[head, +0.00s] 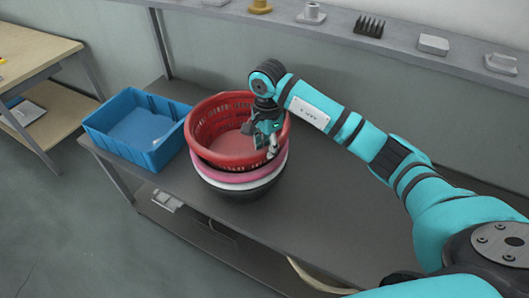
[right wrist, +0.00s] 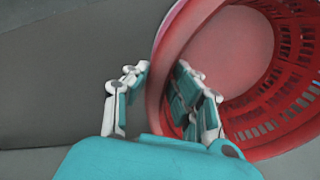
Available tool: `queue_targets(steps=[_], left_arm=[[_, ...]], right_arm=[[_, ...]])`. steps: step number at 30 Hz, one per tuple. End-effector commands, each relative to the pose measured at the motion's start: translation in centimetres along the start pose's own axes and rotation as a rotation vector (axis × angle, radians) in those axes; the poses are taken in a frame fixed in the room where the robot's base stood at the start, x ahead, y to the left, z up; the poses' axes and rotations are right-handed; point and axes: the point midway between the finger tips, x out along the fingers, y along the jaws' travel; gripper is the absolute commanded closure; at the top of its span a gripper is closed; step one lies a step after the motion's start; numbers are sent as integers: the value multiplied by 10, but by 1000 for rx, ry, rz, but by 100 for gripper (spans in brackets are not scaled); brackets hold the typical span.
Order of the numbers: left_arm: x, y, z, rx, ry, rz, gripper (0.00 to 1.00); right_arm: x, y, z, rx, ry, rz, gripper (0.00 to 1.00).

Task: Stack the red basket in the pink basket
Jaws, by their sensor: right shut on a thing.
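The red basket (head: 236,154) sits at the top of a stack on the grey table. Just below its rim line, the pink basket (head: 246,177) shows as a band, so the red one appears to sit in or on it; how deep is hidden. My right gripper (head: 266,148) is at the near right side of the red basket. In the right wrist view, my right gripper (right wrist: 161,92) has one finger outside and one inside the wall of the red basket (right wrist: 286,102), shut on its rim. My left gripper is not in view.
A white rim and a dark basket (head: 249,195) lie beneath the pink one. A blue bin (head: 137,128) stands close on the left. The grey table (head: 330,190) is clear on the right. A shelf (head: 400,45) with small parts runs along the back.

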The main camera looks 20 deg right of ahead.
Motion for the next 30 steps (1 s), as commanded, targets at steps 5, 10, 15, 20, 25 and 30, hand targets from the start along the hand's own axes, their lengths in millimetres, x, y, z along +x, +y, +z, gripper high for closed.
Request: queue_targets(steps=[5, 10, 15, 20, 25, 30], left_arm=[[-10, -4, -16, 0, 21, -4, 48], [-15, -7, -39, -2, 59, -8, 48], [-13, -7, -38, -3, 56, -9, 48], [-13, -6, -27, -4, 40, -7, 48], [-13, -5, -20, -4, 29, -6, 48], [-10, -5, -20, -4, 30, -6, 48]], right_arm=[[20, 1, 0, 1, -2, 4, 100], [36, 0, 0, 1, 0, -1, 100], [37, 1, 0, 0, 1, 1, 73], [37, 1, 0, 0, 1, 1, 53], [37, 1, 0, 0, 1, 1, 53], [32, 0, 0, 0, 1, -1, 53]])
